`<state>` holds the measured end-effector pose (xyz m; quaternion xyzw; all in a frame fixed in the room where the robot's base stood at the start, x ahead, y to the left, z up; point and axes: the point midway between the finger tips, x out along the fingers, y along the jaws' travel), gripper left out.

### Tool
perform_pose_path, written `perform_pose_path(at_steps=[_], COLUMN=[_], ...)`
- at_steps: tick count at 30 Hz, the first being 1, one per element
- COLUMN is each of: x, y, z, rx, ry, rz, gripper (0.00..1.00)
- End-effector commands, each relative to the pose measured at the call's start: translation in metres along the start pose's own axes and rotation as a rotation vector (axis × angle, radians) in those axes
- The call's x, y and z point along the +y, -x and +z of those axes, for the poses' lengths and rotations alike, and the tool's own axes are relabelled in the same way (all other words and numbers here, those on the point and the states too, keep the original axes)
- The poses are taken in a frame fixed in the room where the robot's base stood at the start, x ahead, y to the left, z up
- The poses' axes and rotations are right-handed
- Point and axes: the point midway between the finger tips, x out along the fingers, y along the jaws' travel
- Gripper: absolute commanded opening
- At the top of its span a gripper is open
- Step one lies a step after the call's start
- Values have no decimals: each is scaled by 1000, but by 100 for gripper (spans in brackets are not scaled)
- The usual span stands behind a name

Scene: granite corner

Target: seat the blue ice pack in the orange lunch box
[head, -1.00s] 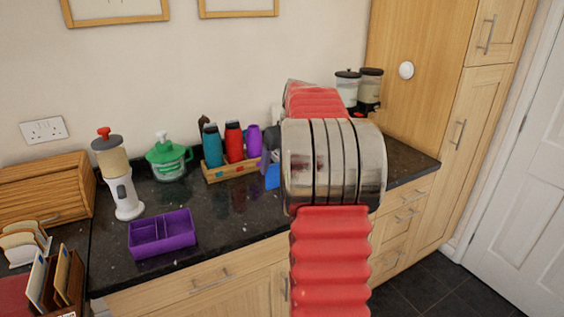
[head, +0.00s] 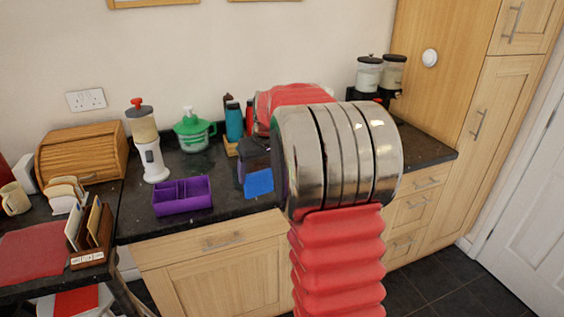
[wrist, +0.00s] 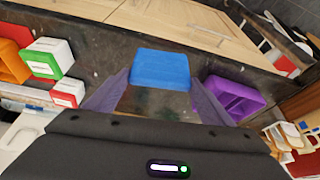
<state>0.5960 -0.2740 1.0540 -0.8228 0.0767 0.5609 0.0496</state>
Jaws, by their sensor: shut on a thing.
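The blue ice pack (head: 259,183) is a flat blue block, held above the dark counter. In the wrist view the ice pack (wrist: 162,70) sits between the two fingers of my gripper (wrist: 155,92), which is shut on it. In the head view my gripper (head: 255,162) is partly hidden by my arm. An orange box (wrist: 12,62), which looks like the lunch box, is cut by the left edge of the wrist view, apart from the ice pack. It is not visible in the head view, where my arm covers part of the counter.
A purple divided box (head: 182,205) stands on the counter left of my gripper. White containers with a green (wrist: 48,58) and a red rim (wrist: 68,94) stand beside the orange box.

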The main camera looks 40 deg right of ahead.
Motion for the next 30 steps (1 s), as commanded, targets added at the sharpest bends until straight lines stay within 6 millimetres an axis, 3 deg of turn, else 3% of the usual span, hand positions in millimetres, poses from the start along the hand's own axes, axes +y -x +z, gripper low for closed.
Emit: perform_pose_path(at_steps=[1,8,18,24,30], x=[-19,-106,-224,-263,-270], y=[-4,-23,-41,-45,-46], z=[2,16,61,83,87], rx=[-2,0,10,18,19], ry=[14,62,139,167,169], rz=[-5,-21,-55,-70,-73], gripper=[38,38,38,38,38])
